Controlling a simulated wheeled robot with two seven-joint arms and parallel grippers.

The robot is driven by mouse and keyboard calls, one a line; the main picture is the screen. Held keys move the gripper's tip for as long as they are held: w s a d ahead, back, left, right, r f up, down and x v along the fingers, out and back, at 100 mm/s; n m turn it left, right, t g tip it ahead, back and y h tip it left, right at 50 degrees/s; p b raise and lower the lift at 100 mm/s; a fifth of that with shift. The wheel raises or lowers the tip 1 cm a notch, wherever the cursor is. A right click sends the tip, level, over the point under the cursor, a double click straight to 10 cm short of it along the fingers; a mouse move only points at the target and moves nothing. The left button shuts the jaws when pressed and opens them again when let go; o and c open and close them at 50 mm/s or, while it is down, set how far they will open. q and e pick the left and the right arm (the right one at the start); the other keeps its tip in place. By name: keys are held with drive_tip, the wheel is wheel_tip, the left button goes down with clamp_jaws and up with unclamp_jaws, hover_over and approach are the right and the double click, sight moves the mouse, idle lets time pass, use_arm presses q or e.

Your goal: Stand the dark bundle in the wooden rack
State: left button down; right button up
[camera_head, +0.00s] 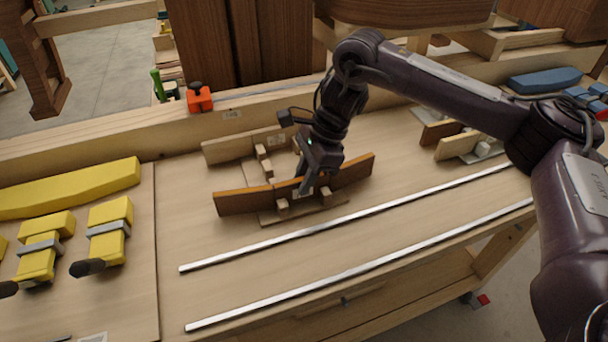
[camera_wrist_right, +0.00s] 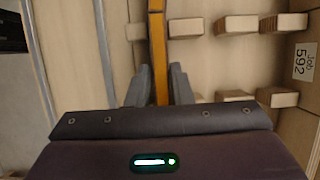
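The dark bundle (camera_head: 240,203) is a long, low brown piece with an orange-brown top edge, standing on its long edge. The wooden rack (camera_head: 338,208) is a pale base with small blocks, lying under and around the bundle. Blocks show on both sides of the bundle, and its lower edge is partly hidden by the front ones. My right gripper (camera_head: 310,182) points down over the bundle's middle. In the right wrist view, its fingers (camera_wrist_right: 160,88) close on both faces of the bundle's upright edge (camera_wrist_right: 158,45). My left gripper is not in view.
A pale board (camera_head: 228,150) stands behind the bundle. Two metal rails (camera_head: 300,237) cross the table in front. Yellow pieces and clamps (camera_head: 110,228) lie at left. Brown and pale pieces (camera_head: 455,147) stand at right. An orange block (camera_head: 199,98) sits on the back beam.

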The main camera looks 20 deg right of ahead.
drive_tip(key=o, duration=0.4)
drive_tip(key=shift+w+a, duration=0.1)
drive_tip(key=v, duration=0.7)
drive_tip(key=shift+r+p, duration=0.35)
